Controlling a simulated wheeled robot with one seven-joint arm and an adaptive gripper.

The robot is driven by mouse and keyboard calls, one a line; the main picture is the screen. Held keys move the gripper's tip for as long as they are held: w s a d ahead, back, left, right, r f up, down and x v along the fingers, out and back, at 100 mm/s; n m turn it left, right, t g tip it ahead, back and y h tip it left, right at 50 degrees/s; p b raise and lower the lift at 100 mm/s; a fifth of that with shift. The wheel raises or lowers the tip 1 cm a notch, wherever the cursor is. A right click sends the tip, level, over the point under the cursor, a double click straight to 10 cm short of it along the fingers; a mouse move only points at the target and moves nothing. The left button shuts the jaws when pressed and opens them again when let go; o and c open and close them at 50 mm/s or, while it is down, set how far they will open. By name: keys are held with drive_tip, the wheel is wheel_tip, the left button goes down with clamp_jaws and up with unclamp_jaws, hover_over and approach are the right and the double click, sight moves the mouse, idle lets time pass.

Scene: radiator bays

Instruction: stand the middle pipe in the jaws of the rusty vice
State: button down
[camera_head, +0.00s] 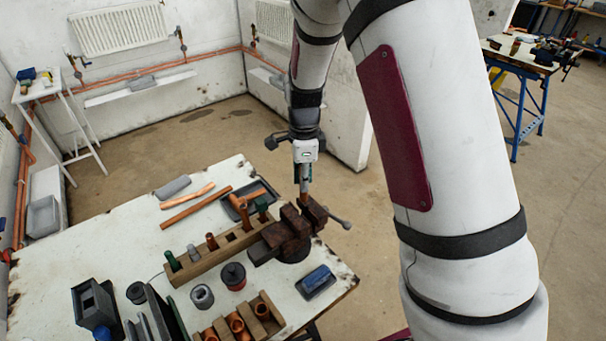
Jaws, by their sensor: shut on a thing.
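The rusty vice (288,232) stands at the right edge of the white workbench, with dark brown jaws and a bar handle out to the right. My gripper (303,178) is above the vice's far jaw end, pointing down, and is shut on a copper pipe (304,195). The pipe is about upright. Its lower end meets the jaws in the picture, but I cannot tell whether it is between them or behind them. A wooden rack (222,258) left of the vice holds several short upright pipes, some copper and some green. My gripper hides the pipe's top.
The workbench (130,240) also holds loose copper pipes (195,206), a dark tray (262,188), a black-and-red tin (233,276), a blue sponge-like block (317,280) and a wooden box of copper fittings (238,323). A wall end (345,120) stands behind my gripper.

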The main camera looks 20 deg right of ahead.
sight(304, 200)
drive_tip(key=shift+f+b, duration=0.4)
drive_tip(key=shift+f, duration=1)
drive_tip(key=shift+f, duration=0.2)
drive_tip(key=shift+f, duration=0.15)
drive_tip(key=shift+f, duration=0.6)
drive_tip(key=shift+f, duration=0.1)
drive_tip(key=shift+f+b, duration=0.5)
drive_tip(key=shift+f, duration=0.8)
drive_tip(key=shift+f, duration=0.1)
